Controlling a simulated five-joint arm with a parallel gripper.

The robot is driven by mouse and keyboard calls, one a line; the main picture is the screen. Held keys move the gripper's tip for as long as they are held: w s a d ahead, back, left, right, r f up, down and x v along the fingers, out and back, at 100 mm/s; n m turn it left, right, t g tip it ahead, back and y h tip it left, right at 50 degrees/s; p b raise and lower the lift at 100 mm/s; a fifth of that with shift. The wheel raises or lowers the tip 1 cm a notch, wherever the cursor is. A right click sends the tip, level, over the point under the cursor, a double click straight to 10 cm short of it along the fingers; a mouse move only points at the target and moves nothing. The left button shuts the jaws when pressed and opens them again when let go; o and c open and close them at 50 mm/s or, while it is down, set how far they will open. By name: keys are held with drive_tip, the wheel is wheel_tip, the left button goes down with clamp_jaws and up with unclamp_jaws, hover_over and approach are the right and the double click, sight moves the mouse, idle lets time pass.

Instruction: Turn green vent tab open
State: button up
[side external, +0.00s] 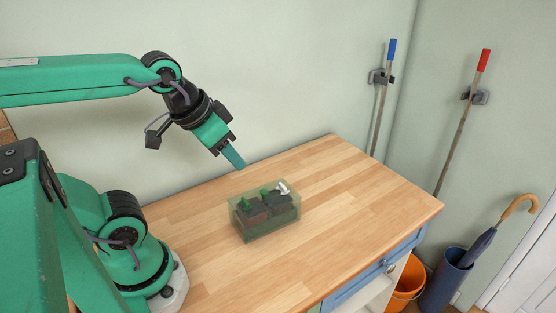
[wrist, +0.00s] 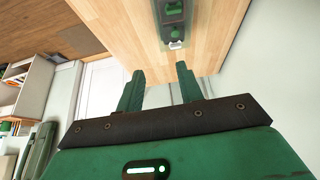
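A see-through green box (side external: 268,222) sits on the wooden worktop, with dark pipe fittings inside. Two small green tabs, one at the left (side external: 243,204) and one near the middle (side external: 265,192), stand up from the fittings; I cannot tell which is the vent tab. A white piece (side external: 284,187) sits at the right end. In the wrist view the dark unit (wrist: 172,28) shows beyond the fingertips, with a green part (wrist: 173,8) and the white piece (wrist: 175,44). My gripper (wrist: 158,71) is open and empty. In the side view my gripper (side external: 236,158) hangs above and behind the box, apart from it.
The wooden worktop (side external: 350,190) is clear around the box, with free room to its right. A wall stands behind. Beyond the worktop's right edge are an orange bucket (side external: 407,285), a blue umbrella stand (side external: 445,280) and two wall-hung poles.

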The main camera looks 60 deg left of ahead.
drive_tip(key=n, duration=0.1)
drive_tip(key=w+f+n+g, duration=0.1)
drive_tip(key=n, duration=0.1)
drive_tip(key=shift+a, duration=0.3)
drive_tip(key=shift+c, duration=0.2)
drive_tip(key=n+g, duration=0.5)
drive_tip(key=n, duration=0.9)
hover_over(245, 200)
drive_tip(key=shift+f, duration=3.6)
drive_tip(key=shift+f, duration=0.1)
drive_tip(key=shift+f, duration=3.8)
clamp_jaws()
